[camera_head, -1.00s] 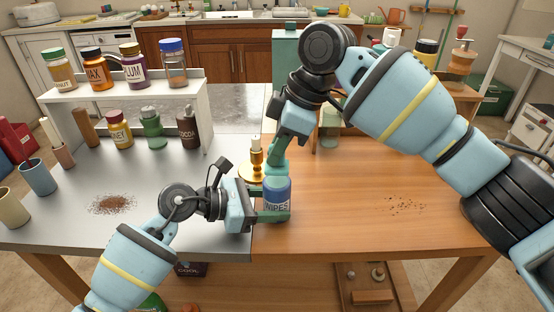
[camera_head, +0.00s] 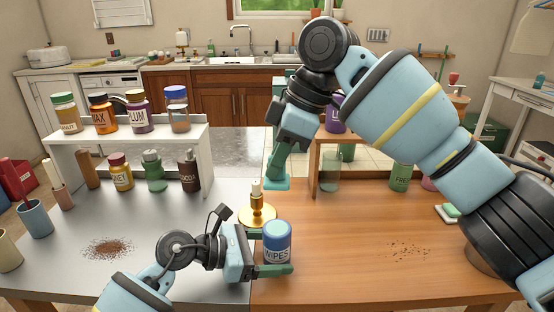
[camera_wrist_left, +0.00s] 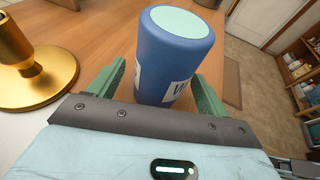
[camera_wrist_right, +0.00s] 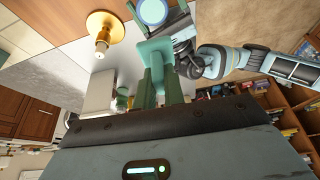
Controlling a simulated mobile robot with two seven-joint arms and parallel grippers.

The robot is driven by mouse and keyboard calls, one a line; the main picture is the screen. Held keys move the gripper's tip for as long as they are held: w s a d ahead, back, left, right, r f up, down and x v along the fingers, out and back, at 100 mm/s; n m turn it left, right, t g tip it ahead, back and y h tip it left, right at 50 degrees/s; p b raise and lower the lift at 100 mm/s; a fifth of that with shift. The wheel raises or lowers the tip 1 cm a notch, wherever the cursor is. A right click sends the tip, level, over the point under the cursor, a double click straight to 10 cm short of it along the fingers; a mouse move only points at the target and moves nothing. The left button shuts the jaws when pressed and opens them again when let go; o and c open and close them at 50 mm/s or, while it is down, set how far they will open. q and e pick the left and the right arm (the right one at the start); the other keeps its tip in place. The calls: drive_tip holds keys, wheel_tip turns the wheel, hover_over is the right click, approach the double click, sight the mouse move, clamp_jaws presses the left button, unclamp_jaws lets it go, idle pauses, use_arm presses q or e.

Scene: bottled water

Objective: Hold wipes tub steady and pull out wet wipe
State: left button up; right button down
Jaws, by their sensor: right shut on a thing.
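The blue wipes tub (camera_head: 277,246) stands upright on the wooden table, its pale top facing up. My left gripper (camera_head: 270,262) is low at the tub. In the left wrist view the tub (camera_wrist_left: 178,55) is between its two green fingers (camera_wrist_left: 160,88), with a narrow gap showing at the left finger, so it looks open around the tub. My right gripper (camera_head: 278,172) is above and behind the tub, shut on a teal wet wipe (camera_head: 277,184). The wipe (camera_wrist_right: 155,48) also shows at the fingertips in the right wrist view, clear of the tub.
A gold candlestick (camera_head: 257,212) stands close behind and left of the tub. Brown powder (camera_head: 108,248) lies on the grey surface at left. A white shelf (camera_head: 130,143) with jars stands at back left. Crumbs (camera_head: 412,252) lie on the otherwise fairly clear wood at right.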

use_arm(q)
drive_tip(key=v, duration=1.2)
drive_tip(key=shift+s, duration=0.1)
